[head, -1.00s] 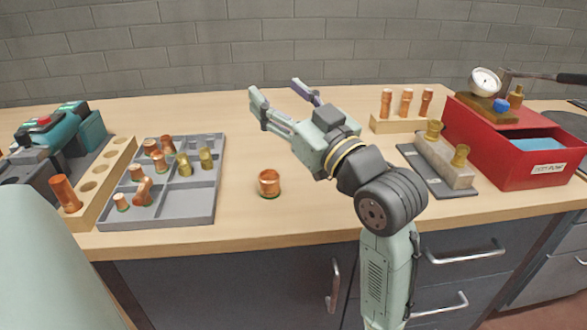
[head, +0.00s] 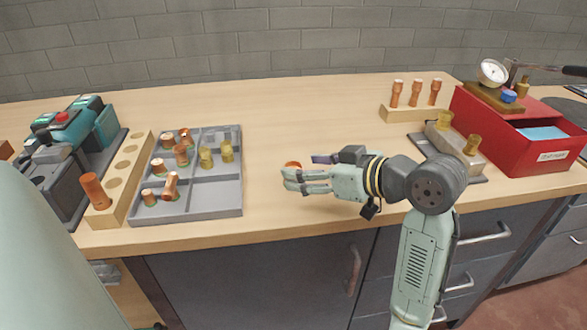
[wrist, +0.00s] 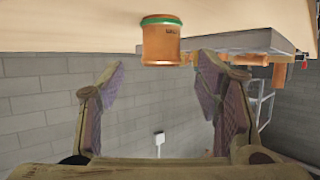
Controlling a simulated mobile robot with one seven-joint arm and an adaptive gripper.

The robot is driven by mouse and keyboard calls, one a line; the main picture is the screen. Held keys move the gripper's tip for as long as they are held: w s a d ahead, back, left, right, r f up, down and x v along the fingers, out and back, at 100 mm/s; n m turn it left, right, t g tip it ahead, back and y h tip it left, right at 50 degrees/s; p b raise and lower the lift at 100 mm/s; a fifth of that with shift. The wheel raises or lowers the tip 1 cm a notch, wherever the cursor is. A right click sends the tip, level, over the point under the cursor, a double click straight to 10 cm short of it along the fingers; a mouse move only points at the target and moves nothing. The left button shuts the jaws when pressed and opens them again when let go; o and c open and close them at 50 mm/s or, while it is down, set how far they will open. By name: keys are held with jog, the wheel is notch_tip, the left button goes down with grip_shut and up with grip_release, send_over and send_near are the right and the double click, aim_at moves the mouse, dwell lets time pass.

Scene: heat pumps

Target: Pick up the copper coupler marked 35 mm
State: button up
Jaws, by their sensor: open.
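A short, wide copper coupler (wrist: 161,42) with a green band stands alone on the wooden bench. In the wrist view, which shows the scene upside down, it lies just ahead of the fingertips, centred between them. Dark marking shows near its band, too small to read. In the head view only a small copper part of the coupler (head: 292,164) shows behind a finger. My gripper (head: 303,171) is low over the bench, lying nearly level and pointing left. In the wrist view my gripper (wrist: 160,66) is open, with nothing between its fingers.
A grey compartment tray (head: 215,198) with several copper and brass fittings stands left of my gripper. Beyond it is a wooden holed rack (head: 126,175). A red box (head: 500,140) and a grey block with brass fittings stand right. The bench behind my gripper is clear.

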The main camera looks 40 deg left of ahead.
aim_at(293, 166)
jog(key=p+x, duration=0.1)
jog(key=x, duration=0.3)
jog(key=shift+s+a+r, duration=0.1)
jog(key=shift+c, duration=0.5)
jog(key=c, duration=1.2)
